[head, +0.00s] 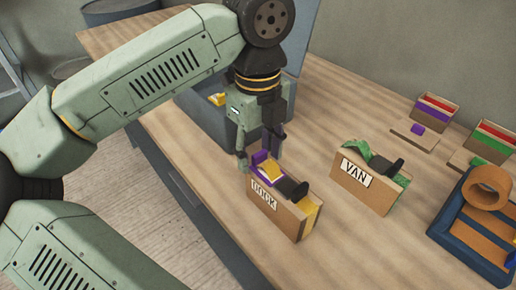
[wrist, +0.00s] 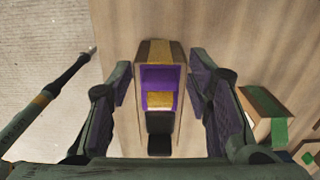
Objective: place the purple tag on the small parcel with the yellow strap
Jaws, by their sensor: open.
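A tan box labelled DOCK (head: 270,205) stands on the table below my gripper (head: 260,162). It has a yellow band on its right end. A purple piece (head: 260,157), a yellow piece (head: 271,171) and a black piece (head: 292,188) show at its top. In the wrist view, the purple piece (wrist: 160,76) and yellow piece (wrist: 160,100) lie between my open fingers, which stand apart on either side. I cannot tell whether the fingers touch anything. Which item is the small parcel is unclear.
A VAN box (head: 368,188) with green and black pieces stands right of DOCK. Small boxes with red, purple and green parts (head: 436,108) stand at the back right. A blue tray (head: 474,250) holds a brown ring. A yellow item (head: 217,99) lies behind my gripper.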

